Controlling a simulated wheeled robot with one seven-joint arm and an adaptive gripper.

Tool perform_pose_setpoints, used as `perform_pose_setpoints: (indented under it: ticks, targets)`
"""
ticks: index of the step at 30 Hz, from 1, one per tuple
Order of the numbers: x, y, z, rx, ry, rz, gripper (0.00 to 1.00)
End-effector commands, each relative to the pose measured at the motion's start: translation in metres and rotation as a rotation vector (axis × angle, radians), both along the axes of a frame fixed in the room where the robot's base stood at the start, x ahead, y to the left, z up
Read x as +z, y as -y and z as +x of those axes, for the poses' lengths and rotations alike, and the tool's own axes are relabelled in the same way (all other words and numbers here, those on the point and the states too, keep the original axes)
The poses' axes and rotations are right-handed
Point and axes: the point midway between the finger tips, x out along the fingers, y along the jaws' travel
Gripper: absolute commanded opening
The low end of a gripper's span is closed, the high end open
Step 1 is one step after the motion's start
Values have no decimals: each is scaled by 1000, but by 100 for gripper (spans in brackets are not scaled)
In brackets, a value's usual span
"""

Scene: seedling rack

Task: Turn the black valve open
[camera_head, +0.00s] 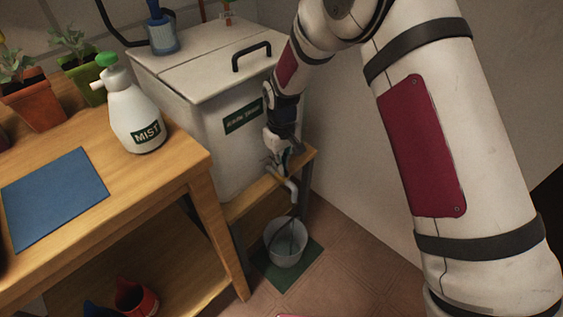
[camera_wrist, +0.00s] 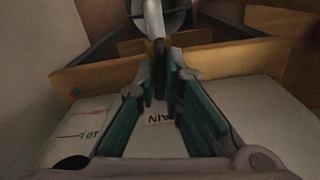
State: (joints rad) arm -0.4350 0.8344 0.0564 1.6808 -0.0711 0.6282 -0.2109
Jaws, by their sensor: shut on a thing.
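The white tank (camera_head: 225,105) stands on a low wooden stand, with a metal tap spout (camera_head: 291,188) low on its front. My gripper (camera_head: 278,158) is at the tap, above the spout, and covers most of it in the head view. In the wrist view my gripper (camera_wrist: 161,88) has its teal-padded fingers on both sides of a narrow dark piece, the black valve (camera_wrist: 160,82). It is shut on this valve, which is mostly hidden between the fingers. The pale spout (camera_wrist: 154,20) shows beyond the fingertips. How far the valve is turned cannot be told.
A grey bucket (camera_head: 287,246) stands on a green mat (camera_head: 262,274) below the spout. The wooden stand's edge (camera_head: 255,192) runs close under my gripper. A wooden bench (camera_head: 170,188) with a white mist bottle (camera_head: 131,112) is to the left. The floor at right is clear.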

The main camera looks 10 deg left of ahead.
Motion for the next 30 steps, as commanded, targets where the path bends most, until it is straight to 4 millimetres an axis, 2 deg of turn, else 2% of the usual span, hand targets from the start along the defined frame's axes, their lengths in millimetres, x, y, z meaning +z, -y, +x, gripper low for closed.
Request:
perform_pose_setpoints:
  ticks: [12, 27, 28, 30]
  targets:
    - [0, 0, 0, 166, 1, 1, 0]
    - [0, 0, 0, 185, 1, 1, 0]
    - [0, 0, 0, 185, 1, 1, 11]
    - [0, 0, 0, 184, 1, 1, 27]
